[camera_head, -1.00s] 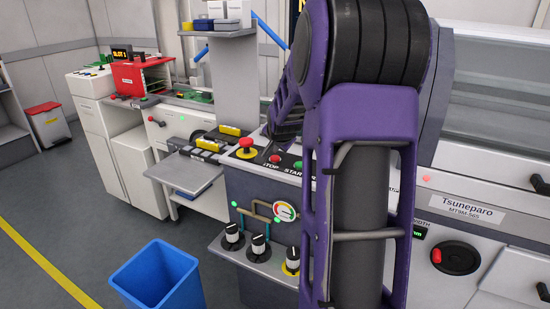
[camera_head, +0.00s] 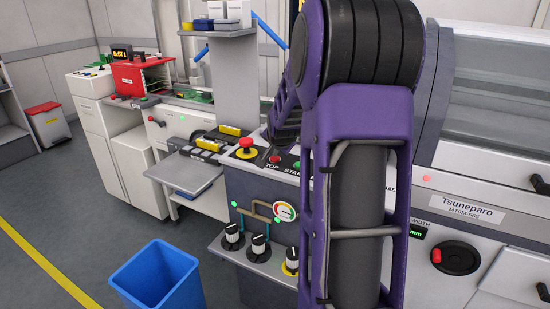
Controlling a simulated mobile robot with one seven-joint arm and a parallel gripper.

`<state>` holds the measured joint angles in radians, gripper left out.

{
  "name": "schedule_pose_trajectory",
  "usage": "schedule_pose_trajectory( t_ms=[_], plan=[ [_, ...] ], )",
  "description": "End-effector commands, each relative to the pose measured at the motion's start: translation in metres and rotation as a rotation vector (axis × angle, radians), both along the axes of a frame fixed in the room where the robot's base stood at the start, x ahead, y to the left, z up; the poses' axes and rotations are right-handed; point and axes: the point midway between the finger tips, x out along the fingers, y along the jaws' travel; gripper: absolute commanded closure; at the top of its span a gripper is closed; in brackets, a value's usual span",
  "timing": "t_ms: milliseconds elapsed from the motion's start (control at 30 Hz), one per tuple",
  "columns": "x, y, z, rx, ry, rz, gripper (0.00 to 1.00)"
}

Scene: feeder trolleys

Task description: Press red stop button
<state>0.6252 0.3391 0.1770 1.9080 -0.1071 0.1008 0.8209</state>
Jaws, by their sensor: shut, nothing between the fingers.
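The control panel's sloped top (camera_head: 262,168) carries a small red button (camera_head: 275,159) above a partly readable label ending in "TOP". A green button (camera_head: 297,165) sits to its right above "START". A larger red mushroom button (camera_head: 246,143) on a yellow base stands to the left. My gripper (camera_head: 275,146) is dark and small in view, shut and empty, pointing down just above and behind the small red button. I cannot tell whether it touches the button. My purple arm hides the right part of the panel.
Below the panel, a shelf (camera_head: 247,268) holds several black-and-white knobs. A blue bin (camera_head: 157,275) stands on the floor in front. A grey tray (camera_head: 185,176) juts out to the left. A white machine (camera_head: 465,211) with a red knob is at right.

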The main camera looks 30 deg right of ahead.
Motion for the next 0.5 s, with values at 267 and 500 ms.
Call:
schedule_pose_trajectory(
  t_ms=[267, 500],
  plan=[
    [0.0001, 0.0000, -0.0037, 0.000, 0.000, 0.000, 1.00],
    [-0.0001, 0.0001, -0.0069, 0.000, 0.002, 0.001, 1.00]
  ],
)
